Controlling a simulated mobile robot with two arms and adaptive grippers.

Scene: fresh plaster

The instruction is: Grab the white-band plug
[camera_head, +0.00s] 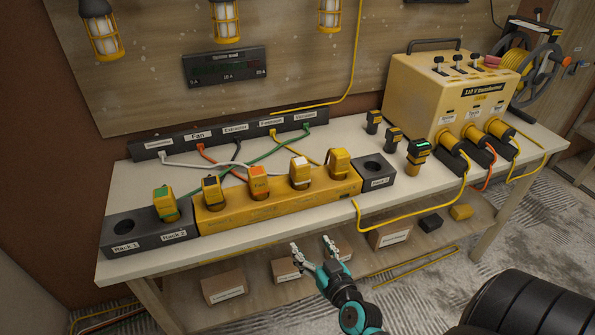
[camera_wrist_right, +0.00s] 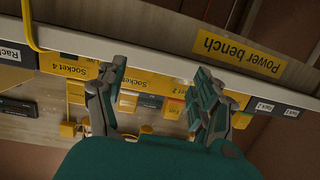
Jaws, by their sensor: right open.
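The white-band plug (camera_head: 299,171) is a yellow plug with a white top, standing upright in the yellow socket block (camera_head: 230,214) on the bench. It is between the orange-band plug (camera_head: 259,180) and an all-yellow-looking plug (camera_head: 338,162). My right gripper (camera_head: 311,243) is open and empty, in front of the bench's front edge and apart from the plug. In the right wrist view, which looks upside down, the open fingers (camera_wrist_right: 157,88) show with the socket block (camera_wrist_right: 150,76) beyond them. A pale patch near the left finger seems to be the white-band plug (camera_wrist_right: 127,101). My left gripper is not in view.
A green-band plug (camera_head: 165,203) and a black-band plug (camera_head: 211,190) stand to the left. A dark rack (camera_head: 378,183) ends the block at right. Coloured cables cross behind the plugs. A yellow transformer (camera_head: 440,95) stands at the right; boxes (camera_head: 223,287) sit on the lower shelf.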

